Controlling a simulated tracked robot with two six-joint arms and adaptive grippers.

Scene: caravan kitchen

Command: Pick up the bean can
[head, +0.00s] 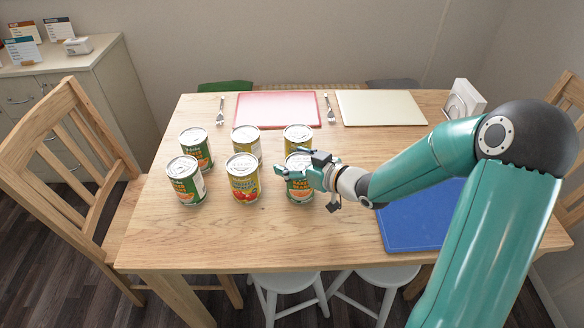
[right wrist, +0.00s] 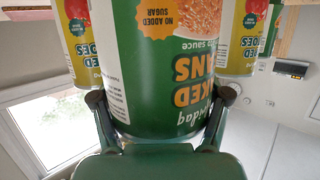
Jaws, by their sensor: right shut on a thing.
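A green baked beans can (head: 300,190) is at the right end of the front row of cans on the wooden table. My right gripper (head: 291,178) is around it from the right side and covers part of its upper half. In the right wrist view the green can (right wrist: 165,75) fills the middle, its label upside down, with my right gripper's fingers (right wrist: 160,128) closed against both its sides. It stands upright, its base about level with its neighbours; any gap below it is too small to tell. My left gripper is not in view.
A tomato can (head: 243,180) stands just left, with yellow cans (head: 298,138) (head: 246,141) behind. Two green cans (head: 186,184) (head: 197,150) stand further left. A blue board (head: 415,225) lies right under my arm. The table front (head: 230,240) is clear.

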